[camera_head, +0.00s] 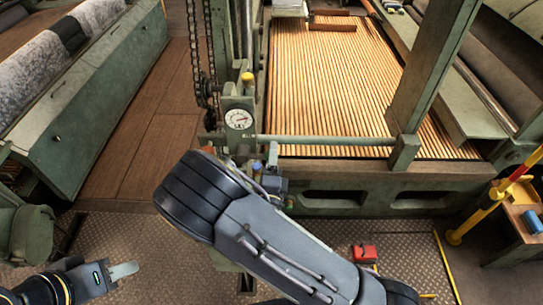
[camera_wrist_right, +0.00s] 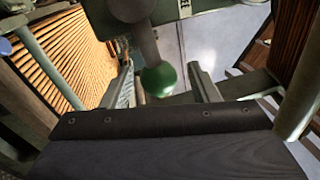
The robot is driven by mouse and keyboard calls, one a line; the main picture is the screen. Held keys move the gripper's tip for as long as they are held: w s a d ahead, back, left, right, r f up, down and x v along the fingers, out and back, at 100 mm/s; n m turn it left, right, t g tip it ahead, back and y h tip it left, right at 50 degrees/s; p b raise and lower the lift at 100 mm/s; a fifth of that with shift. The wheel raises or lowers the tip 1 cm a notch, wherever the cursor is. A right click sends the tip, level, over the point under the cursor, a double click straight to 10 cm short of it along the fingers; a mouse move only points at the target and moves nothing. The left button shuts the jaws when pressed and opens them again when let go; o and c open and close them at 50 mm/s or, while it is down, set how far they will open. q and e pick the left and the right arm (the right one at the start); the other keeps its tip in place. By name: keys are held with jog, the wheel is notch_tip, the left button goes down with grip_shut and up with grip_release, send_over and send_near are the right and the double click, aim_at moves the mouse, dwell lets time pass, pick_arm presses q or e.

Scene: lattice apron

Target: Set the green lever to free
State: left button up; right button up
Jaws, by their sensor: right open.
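The green lever's round knob (camera_wrist_right: 158,80) shows in the right wrist view, on a dark grey rod coming down from the top. My right gripper (camera_wrist_right: 160,66) is open, with one finger on each side of the knob. Gaps show between the knob and both fingers; I cannot tell how deep the knob sits between them. In the head view my right arm covers this area, and I cannot make out the lever. I see no marking for free. My left gripper (camera_head: 124,270) is at the lower left, away from the lever, seen edge-on.
A pressure gauge (camera_head: 238,119) and a yellow knob (camera_head: 247,77) are on the machine's post beside hanging chains (camera_head: 200,50). A horizontal bar (camera_head: 325,140) crosses before the slatted bed (camera_head: 335,85). A red object (camera_head: 364,253) lies on the floor plate. A yellow post (camera_head: 480,215) stands right.

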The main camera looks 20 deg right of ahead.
jog(key=b+v, duration=0.2)
jog(key=v, duration=0.5)
dwell(0.3)
